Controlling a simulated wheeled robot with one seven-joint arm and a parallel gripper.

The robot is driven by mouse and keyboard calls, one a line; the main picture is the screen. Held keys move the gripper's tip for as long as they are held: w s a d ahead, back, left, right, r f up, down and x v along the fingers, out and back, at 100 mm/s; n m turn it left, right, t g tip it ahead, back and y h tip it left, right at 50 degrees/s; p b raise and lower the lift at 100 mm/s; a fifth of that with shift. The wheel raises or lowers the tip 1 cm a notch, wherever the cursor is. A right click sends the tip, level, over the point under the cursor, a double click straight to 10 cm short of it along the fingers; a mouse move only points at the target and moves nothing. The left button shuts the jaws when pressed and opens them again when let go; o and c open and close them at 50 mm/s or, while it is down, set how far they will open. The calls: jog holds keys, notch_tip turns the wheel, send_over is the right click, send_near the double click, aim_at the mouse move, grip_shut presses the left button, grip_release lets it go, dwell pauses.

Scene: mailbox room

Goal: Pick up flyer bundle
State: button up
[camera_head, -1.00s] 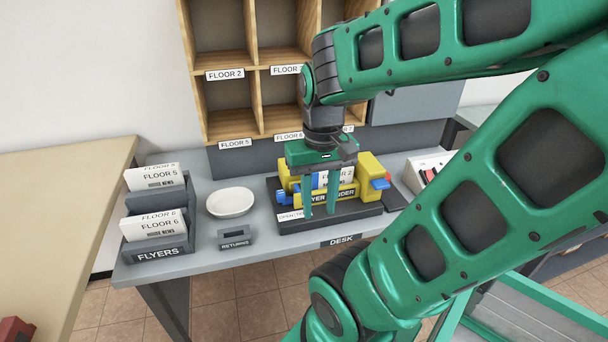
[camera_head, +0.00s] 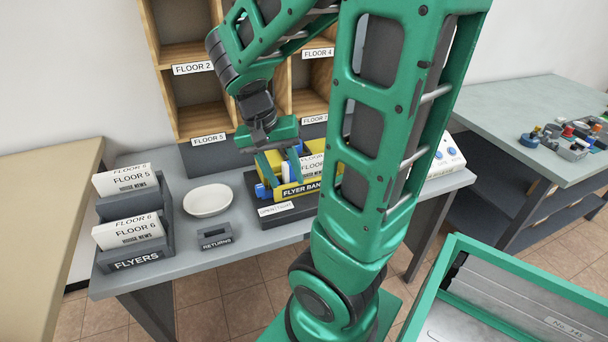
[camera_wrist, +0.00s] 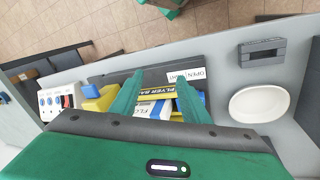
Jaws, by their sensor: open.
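A white flyer bundle (camera_head: 313,163) with FLOOR labels stands in the yellow and black flyer bander (camera_head: 298,190) on the grey desk. The right part of the bander is hidden behind my arm in the head view. My gripper (camera_head: 283,175) is open, pointing down over the left part of the bander. In the wrist view, the bundle (camera_wrist: 150,108), with a blue band or stripe beside it, shows between the two green fingers (camera_wrist: 159,80). I cannot tell whether the fingers touch the bundle or the bander.
A dark FLYERS rack (camera_head: 140,258) holds FLOOR 5 and FLOOR 6 flyers at the desk's left. A white oval dish (camera_head: 208,200) and a small RETURNS box (camera_head: 215,238) lie between. Wooden pigeonholes (camera_head: 180,55) rise behind. A green-framed bin (camera_head: 440,262) stands front right.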

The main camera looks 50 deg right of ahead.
aim_at(306, 165)
jog(key=w+d+f+m+g+h, duration=0.1)
jog(key=w+m+h, duration=0.1)
jog(key=w+m, duration=0.1)
jog(key=w+d+f+m+g+h, duration=0.1)
jog(key=w+d+f+m+h, duration=0.1)
jog(key=w+m, duration=0.1)
jog(key=w+d+f+m+g+h, duration=0.1)
jog(key=w+d+m+h, duration=0.1)
jog(key=w+m+h, duration=0.1)
jog(key=shift+f+g, duration=0.25)
jog(key=shift+g, duration=0.15)
jog(key=m, duration=0.1)
jog(key=m+g+h, duration=0.1)
jog(key=m+h, duration=0.1)
jog(key=shift+w+d+r+m, duration=0.1)
jog(key=shift+d+r+m, duration=0.25)
jog(key=shift+d+m, duration=0.05)
jog(key=shift+s+d+g, duration=0.2)
jog(key=shift+d+g, duration=0.1)
jog(key=shift+d, duration=0.05)
jog(key=x, duration=1)
jog(key=shift+w+d+f, duration=0.1)
jog(key=shift+w+d, duration=0.05)
jog(key=shift+c, duration=0.3)
grip_shut()
